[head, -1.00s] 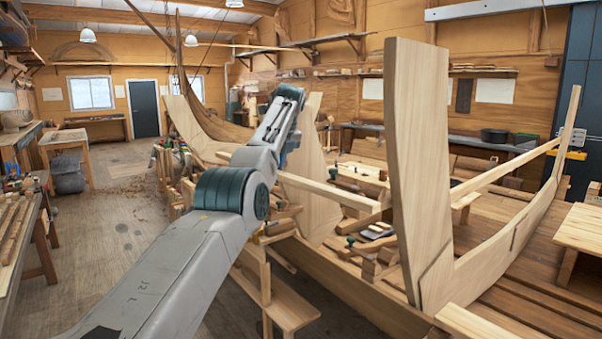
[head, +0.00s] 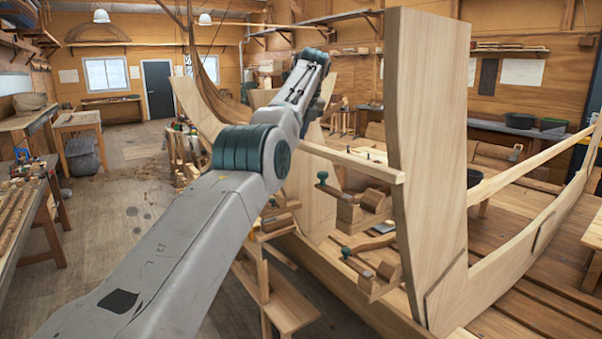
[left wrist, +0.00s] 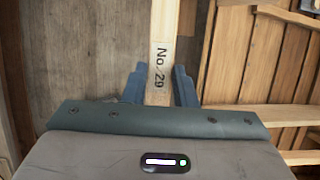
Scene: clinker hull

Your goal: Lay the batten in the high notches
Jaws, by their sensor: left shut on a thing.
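The batten (head: 358,164) is a long pale wooden strip. In the head view it runs from behind my left arm to the tall upright frame (head: 430,130) of the hull. Its near end overlaps the frame's left edge at about mid height; I cannot tell whether they touch. In the left wrist view the batten (left wrist: 162,60), marked "No. 29", lies between the two fingers of my left gripper (left wrist: 160,92), which is shut on it. In the head view that gripper is hidden behind my arm. I cannot make out the notches. My right gripper is not in view.
Clamps with green knobs (head: 343,205) and wooden blocks sit along the near hull planking, below the batten. A low bench (head: 285,305) stands by the hull. A workbench (head: 30,205) is at the left; the floor between is open.

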